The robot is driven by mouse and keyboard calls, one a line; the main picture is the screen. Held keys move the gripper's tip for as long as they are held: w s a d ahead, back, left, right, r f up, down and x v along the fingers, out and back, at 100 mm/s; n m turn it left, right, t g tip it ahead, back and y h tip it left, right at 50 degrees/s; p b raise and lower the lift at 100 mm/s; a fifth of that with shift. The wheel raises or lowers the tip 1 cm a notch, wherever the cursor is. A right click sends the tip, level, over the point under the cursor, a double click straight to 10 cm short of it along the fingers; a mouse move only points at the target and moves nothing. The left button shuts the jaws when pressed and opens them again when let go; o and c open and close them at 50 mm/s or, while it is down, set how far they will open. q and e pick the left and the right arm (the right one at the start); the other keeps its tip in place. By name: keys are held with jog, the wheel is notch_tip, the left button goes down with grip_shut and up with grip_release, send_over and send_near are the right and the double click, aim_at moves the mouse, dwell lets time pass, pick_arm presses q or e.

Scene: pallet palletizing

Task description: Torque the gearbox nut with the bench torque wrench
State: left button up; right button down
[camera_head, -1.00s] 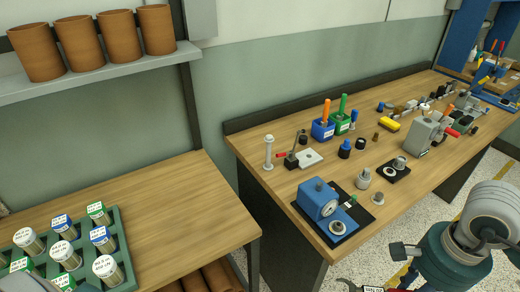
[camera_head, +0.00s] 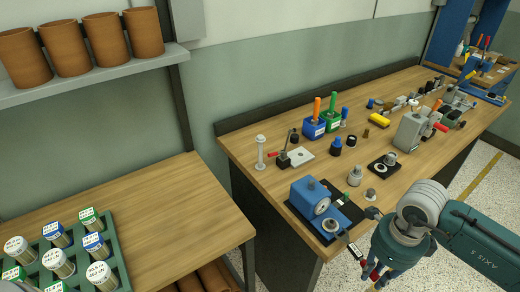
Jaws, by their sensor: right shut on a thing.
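The blue gearbox (camera_head: 312,197) stands on a black base plate at the near edge of the bench. My right gripper (camera_head: 372,273) is at the lower middle, in front of the bench edge, shut on the torque wrench (camera_head: 354,249). The wrench has a dark and white body with red near the grip, and points up-left. Its head end is close to the pale ring; I cannot tell whether they touch. My left gripper is not in view.
The wooden bench (camera_head: 262,190) also carries a grey vise (camera_head: 411,131), blue and green tool holders (camera_head: 314,128) and several small metal parts. A green rack (camera_head: 117,262) of labelled cylinders is on the left table. Brown pots (camera_head: 103,38) line the shelf. Bare wood shows left of the gearbox.

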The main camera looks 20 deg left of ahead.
jog(key=shift+s, duration=0.1)
pick_arm(q)
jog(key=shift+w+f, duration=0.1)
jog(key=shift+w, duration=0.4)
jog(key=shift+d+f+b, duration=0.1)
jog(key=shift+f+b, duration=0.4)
jog(key=shift+b, duration=0.15)
pick_arm(e)
jog(key=shift+w+a, duration=0.5)
jog(key=shift+w, duration=0.05)
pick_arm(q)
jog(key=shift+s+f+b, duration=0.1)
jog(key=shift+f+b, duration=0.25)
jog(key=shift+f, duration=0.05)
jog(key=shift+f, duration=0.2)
pick_arm(e)
jog(key=shift+w+a, duration=0.1)
jog(key=shift+a, duration=0.05)
pick_arm(q)
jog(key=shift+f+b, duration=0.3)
jog(key=shift+b, duration=0.2)
pick_arm(e)
jog(key=shift+w+a, duration=0.25)
jog(key=shift+a, duration=0.05)
jog(key=shift+r, duration=0.1)
